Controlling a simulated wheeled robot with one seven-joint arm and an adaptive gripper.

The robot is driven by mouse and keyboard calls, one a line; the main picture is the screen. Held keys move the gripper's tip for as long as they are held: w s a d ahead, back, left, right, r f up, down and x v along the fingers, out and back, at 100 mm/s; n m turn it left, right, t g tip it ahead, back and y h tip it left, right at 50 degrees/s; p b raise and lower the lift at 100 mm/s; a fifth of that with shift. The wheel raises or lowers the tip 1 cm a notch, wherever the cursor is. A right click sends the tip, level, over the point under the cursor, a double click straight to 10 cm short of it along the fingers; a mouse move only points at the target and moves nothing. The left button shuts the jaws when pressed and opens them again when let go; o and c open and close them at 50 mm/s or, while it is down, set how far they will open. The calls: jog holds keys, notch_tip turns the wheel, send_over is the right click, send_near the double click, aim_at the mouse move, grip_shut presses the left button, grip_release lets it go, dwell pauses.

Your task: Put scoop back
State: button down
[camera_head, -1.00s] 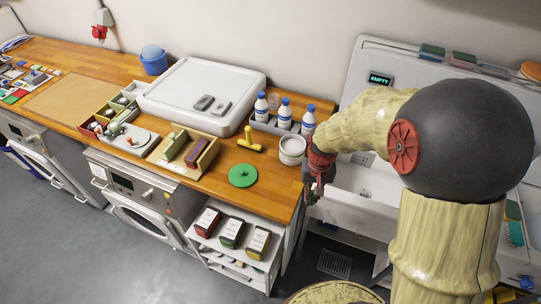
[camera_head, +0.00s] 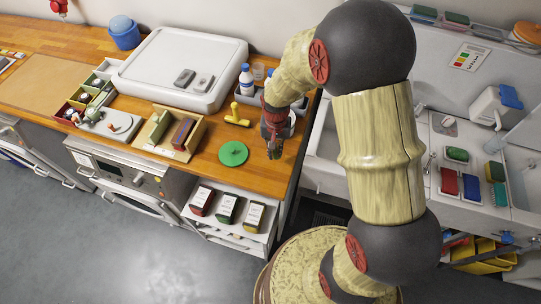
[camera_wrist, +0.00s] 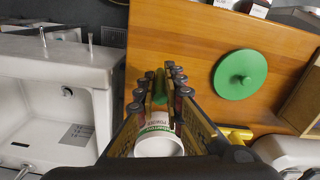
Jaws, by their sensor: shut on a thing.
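My gripper (camera_head: 274,150) points down over the right end of the wooden counter. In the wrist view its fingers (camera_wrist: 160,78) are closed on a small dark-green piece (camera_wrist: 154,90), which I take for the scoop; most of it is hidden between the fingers. The white powder tub (camera_wrist: 158,143) has its open, pale top toward the camera and shows between the finger bases; in the head view my arm mostly covers it. The round green lid (camera_head: 233,153) lies flat on the counter left of my gripper, and also shows in the wrist view (camera_wrist: 240,75).
A yellow-handled tool (camera_head: 237,115) lies behind the lid. White bottles with blue caps (camera_head: 246,80) stand at the back. A wooden box (camera_head: 172,138) is to the left. A sink (camera_wrist: 50,105) adjoins the counter's edge. The counter's front strip is clear.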

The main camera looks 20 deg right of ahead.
jog(key=shift+w+a+f, duration=0.2)
jog(key=shift+w+f, duration=0.05)
jog(key=shift+f, duration=0.65)
jog(key=shift+w+a+f, duration=0.2)
jog(key=shift+w+f, duration=0.05)
jog(key=shift+f, duration=0.65)
jog(key=shift+w+a+f, duration=0.2)
jog(key=shift+w+f, duration=0.05)
jog(key=shift+f, duration=0.65)
jog(key=shift+f, duration=0.1)
jog(key=c, duration=1.9)
grip_release()
